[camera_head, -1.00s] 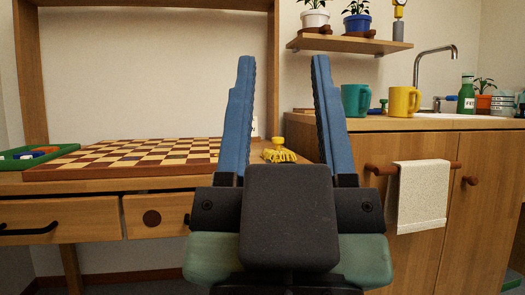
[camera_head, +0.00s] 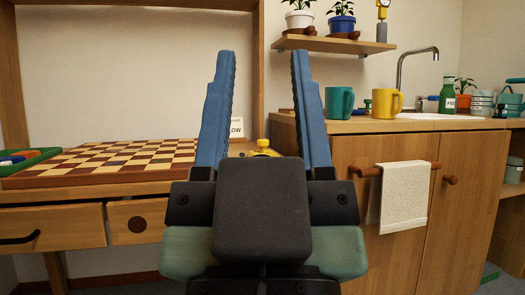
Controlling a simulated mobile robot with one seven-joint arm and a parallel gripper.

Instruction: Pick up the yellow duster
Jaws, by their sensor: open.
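The yellow duster (camera_head: 262,148) sits on the wooden desk, between the chessboard and the counter. Only its top part shows above my gripper's dark body, which hides the rest. My gripper (camera_head: 267,55) has two blue fingers pointing up and away in the picture. The fingers are wide apart, with nothing held between them. In the picture the duster appears between the fingers, low near their bases. How far the fingertips are from it in depth I cannot tell.
A chessboard (camera_head: 110,160) and a green tray (camera_head: 30,163) lie on the desk at left. A small white sign (camera_head: 237,128) stands behind the left finger. At right, a teal mug (camera_head: 338,104) and a yellow mug (camera_head: 385,103) stand on the counter. A towel (camera_head: 401,198) hangs below.

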